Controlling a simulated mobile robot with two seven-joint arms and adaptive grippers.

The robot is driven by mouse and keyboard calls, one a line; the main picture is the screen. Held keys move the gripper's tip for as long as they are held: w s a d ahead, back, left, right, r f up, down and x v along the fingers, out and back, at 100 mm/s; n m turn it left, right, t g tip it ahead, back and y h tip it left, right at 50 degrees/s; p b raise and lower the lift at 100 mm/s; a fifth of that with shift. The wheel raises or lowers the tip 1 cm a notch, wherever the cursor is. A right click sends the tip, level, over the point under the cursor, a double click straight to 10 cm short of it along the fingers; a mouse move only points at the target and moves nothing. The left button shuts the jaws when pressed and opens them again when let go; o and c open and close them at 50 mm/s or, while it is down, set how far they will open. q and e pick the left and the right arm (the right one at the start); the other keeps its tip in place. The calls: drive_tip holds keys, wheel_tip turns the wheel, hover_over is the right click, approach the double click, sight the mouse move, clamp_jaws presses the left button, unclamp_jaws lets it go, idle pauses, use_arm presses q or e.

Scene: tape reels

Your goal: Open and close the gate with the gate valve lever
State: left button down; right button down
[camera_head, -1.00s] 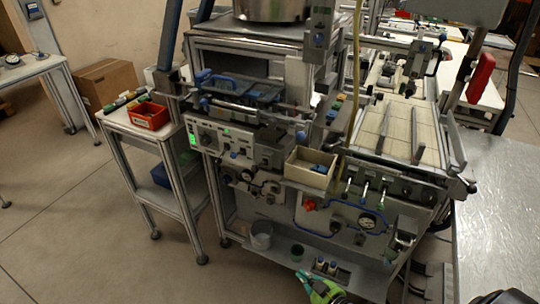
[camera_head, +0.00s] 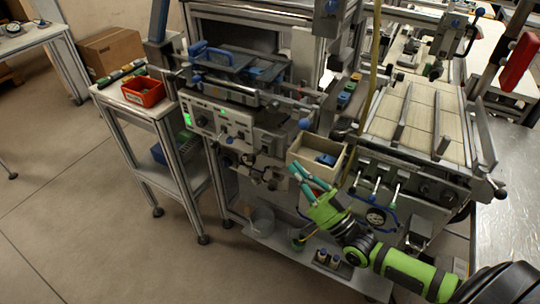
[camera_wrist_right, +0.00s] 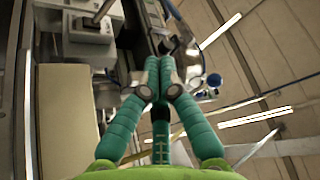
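My right gripper (camera_head: 297,176) reaches in from the lower right, in front of the machine beside a cream box. In the right wrist view its teal fingertips (camera_wrist_right: 160,68) meet or nearly meet, with nothing visible between them. I cannot tell which part is the gate valve lever. Several small levers with white stems (camera_head: 376,186) stand on the machine front, right of the gripper. A blue handle (camera_head: 213,50) sits on the upper left of the machine. The gripper touches none of these visibly. My left gripper is not in view.
The cream box (camera_head: 330,173) with a blue item stands close behind the gripper. A gauge (camera_head: 376,216) is right of it. A grey cup (camera_head: 263,220) stands on the low shelf. A side table holds a red bin (camera_head: 143,91). Floor is free at the left.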

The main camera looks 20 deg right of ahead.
wheel_tip(320, 180, up, 4)
drive_tip(key=p, duration=0.3)
hover_over(257, 154)
drive_tip(key=s+d, duration=0.3)
drive_tip(key=shift+w+a+f+p, duration=0.1)
drive_tip(key=shift+a+f+p, duration=0.15)
drive_tip(key=shift+a+f, duration=0.45)
drive_tip(key=shift+a+f+p, duration=0.2)
drive_tip(key=shift+a+f, duration=0.3)
drive_tip(key=shift+f, duration=0.4)
